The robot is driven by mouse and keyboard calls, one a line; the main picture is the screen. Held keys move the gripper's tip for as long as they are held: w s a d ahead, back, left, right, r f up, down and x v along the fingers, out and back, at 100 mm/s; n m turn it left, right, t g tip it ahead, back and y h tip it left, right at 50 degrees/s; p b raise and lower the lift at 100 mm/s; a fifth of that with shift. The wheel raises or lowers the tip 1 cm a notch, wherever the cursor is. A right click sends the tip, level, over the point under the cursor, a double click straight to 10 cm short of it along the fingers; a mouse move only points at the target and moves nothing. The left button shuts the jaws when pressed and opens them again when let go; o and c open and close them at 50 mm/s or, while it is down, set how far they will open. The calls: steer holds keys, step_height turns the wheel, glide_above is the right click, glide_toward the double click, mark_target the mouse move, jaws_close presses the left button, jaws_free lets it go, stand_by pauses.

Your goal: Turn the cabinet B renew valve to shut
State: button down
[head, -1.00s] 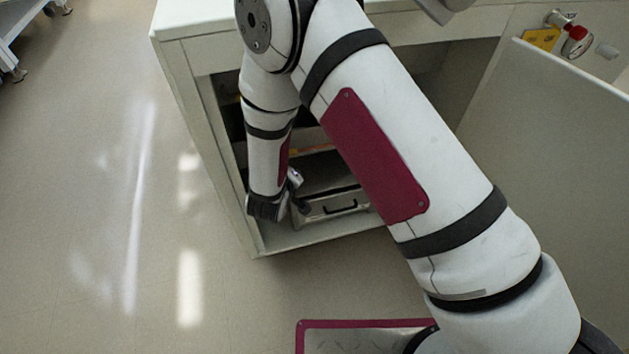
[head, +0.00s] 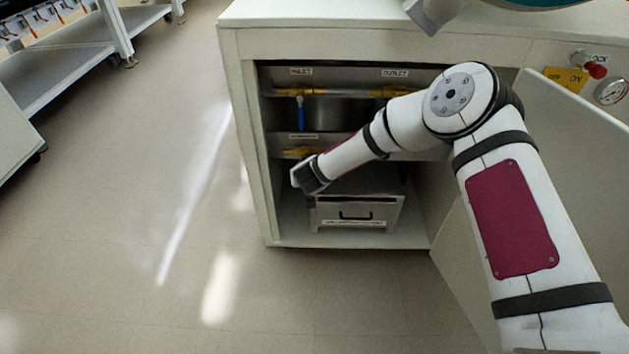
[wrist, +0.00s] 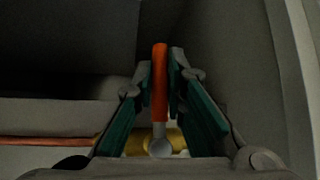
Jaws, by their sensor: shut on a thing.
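In the wrist view, an orange-red lever handle (wrist: 160,98) stands upright in the picture above a round metal pivot. A brass valve body (wrist: 178,138) shows partly behind the pivot. My gripper (wrist: 161,72) is shut on the handle, with a green-lined finger on each side. In the head view, my arm reaches into the open cabinet (head: 262,150), to the lower pipe level. There a piece of yellow pipework (head: 300,152) shows under a small label too blurred to read. My fingers and the orange-red handle are hidden behind my wrist in that view.
A drawer box (head: 380,213) stands on the cabinet floor. The open door (head: 572,140) is at the right, near a gauge (head: 611,92).

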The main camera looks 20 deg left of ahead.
stand_by(0.4)
steer(key=c, duration=1.6)
jaws_free()
steer(key=shift+c, duration=0.2)
steer(key=v, duration=1.2)
